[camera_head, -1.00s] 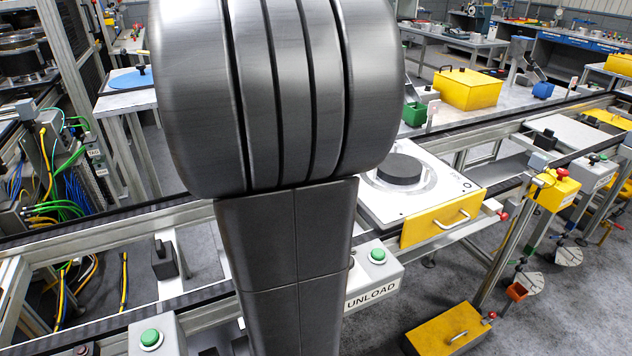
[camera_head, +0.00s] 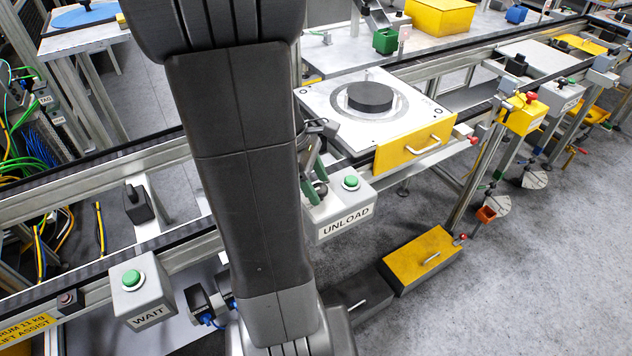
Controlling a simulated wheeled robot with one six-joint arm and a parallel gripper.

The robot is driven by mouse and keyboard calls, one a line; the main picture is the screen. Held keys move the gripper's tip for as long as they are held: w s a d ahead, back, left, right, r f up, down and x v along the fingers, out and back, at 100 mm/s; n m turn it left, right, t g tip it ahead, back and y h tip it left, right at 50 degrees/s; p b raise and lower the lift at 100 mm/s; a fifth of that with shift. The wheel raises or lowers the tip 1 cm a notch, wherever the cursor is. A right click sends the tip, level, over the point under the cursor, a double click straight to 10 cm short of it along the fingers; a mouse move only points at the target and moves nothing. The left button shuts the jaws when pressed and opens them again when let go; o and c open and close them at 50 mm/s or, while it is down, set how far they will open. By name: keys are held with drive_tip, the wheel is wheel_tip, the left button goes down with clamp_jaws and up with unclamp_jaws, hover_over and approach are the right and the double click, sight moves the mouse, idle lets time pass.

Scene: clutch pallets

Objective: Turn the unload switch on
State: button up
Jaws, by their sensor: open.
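The grey UNLOAD box (camera_head: 345,222) is fixed to the front rail of the line, right of my arm. Its green round button (camera_head: 351,183) is in plain view on the top face. A small silvery knob (camera_head: 320,188) shows left of the button; I cannot tell whether it is the switch. My gripper (camera_head: 312,176) shows only in part at the left side of this box, with greenish-grey fingers apart around or beside the knob. My arm hides the rest of the gripper and the box's left edge. Contact cannot be told.
A similar WAIT box (camera_head: 142,290) with a green button is at lower left. A white plate (camera_head: 320,95) with a dark disc and yellow drawer front (camera_head: 412,146) lies behind the UNLOAD box. A yellow floor box (camera_head: 424,262) stands lower right, with open floor beyond.

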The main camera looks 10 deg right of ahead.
drive_tip(key=shift+f, duration=0.1)
drive_tip(key=c, duration=1)
drive_tip(key=shift+o, duration=0.2)
drive_tip(key=shift+m, duration=0.4)
drive_tip(key=m+g+p, duration=0.1)
drive_tip(key=m, duration=0.1)
drive_tip(key=m+y+p, duration=0.1)
drive_tip(key=m+p, duration=0.1)
drive_tip(key=shift+w+d+m+g, duration=0.2)
drive_tip(key=shift+m+g, duration=0.1)
drive_tip(key=shift+g, duration=0.1)
drive_tip(key=m+y+p, duration=0.1)
drive_tip(key=m, duration=0.2)
drive_tip(key=m+y+p, duration=0.1)
drive_tip(key=m, duration=0.2)
drive_tip(key=shift+d+g+y, duration=0.15)
drive_tip(key=shift+g+y, duration=0.15)
drive_tip(key=shift+g, duration=0.1)
drive_tip(key=shift+m, duration=0.4)
drive_tip(key=o, duration=1)
drive_tip(key=shift+c, duration=0.2)
